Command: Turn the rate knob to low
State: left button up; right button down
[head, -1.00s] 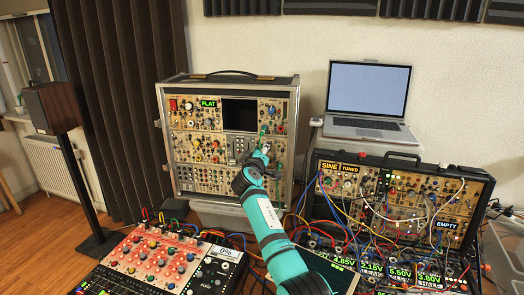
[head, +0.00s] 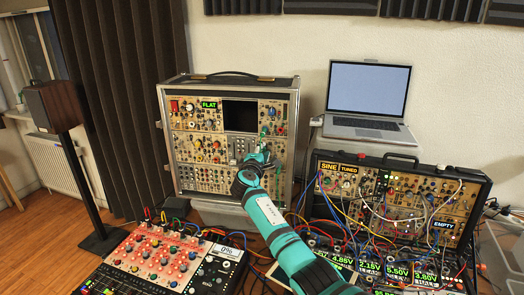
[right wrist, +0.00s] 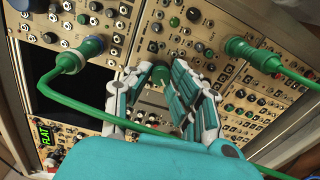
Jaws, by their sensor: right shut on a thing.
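My right gripper (head: 257,156) is at the front of the tall modular synth case (head: 180,176), right of its middle. In the right wrist view its two fingers (right wrist: 157,78) stand on either side of a dark green round knob (right wrist: 160,75) on the beige panel and are shut on it. The knob's label and pointer cannot be read, so I cannot tell its setting. In the head view my gripper hides the knob. My left gripper is not in view.
Two green plugs (right wrist: 72,62) (right wrist: 255,55) with a green cable (right wrist: 95,108) flank my fingers. A second case (head: 478,190) with patch cables is at the right, a laptop (head: 367,90) behind it.

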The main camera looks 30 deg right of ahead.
jog(key=shift+n, duration=0.3)
jog(key=c, duration=1.2)
grip_release()
jog(key=shift+w+a, duration=0.1)
jog(key=v, duration=1.2)
jog(key=shift+f, duration=0.1)
jog(key=shift+f, duration=0.1)
